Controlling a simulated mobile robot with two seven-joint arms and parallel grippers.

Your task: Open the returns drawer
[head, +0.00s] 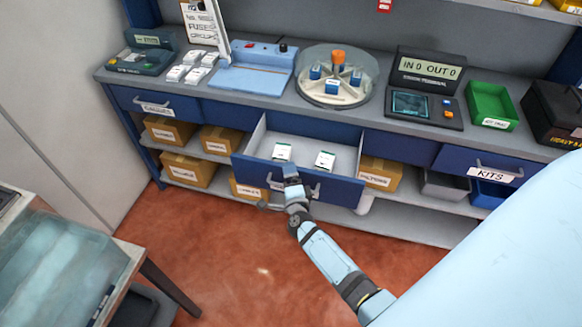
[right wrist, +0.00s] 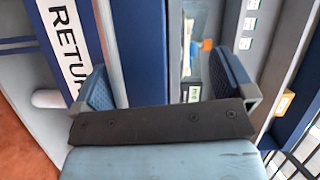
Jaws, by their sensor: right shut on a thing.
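The returns drawer (head: 325,191) is the blue-fronted middle drawer under the bench. It is pulled out, and its grey inside shows two small white boxes (head: 283,152). In the right wrist view its label (right wrist: 66,45) reads "RETU", with the rest cut off. My right gripper (head: 291,176) is at the drawer front, shut on the drawer handle (head: 277,183). My left gripper is not in view.
A closed drawer (head: 154,104) is at the left and the kits drawer (head: 477,172) at the right. The bench holds a round carousel (head: 340,98) and a terminal (head: 425,80). The red floor before the drawer is clear.

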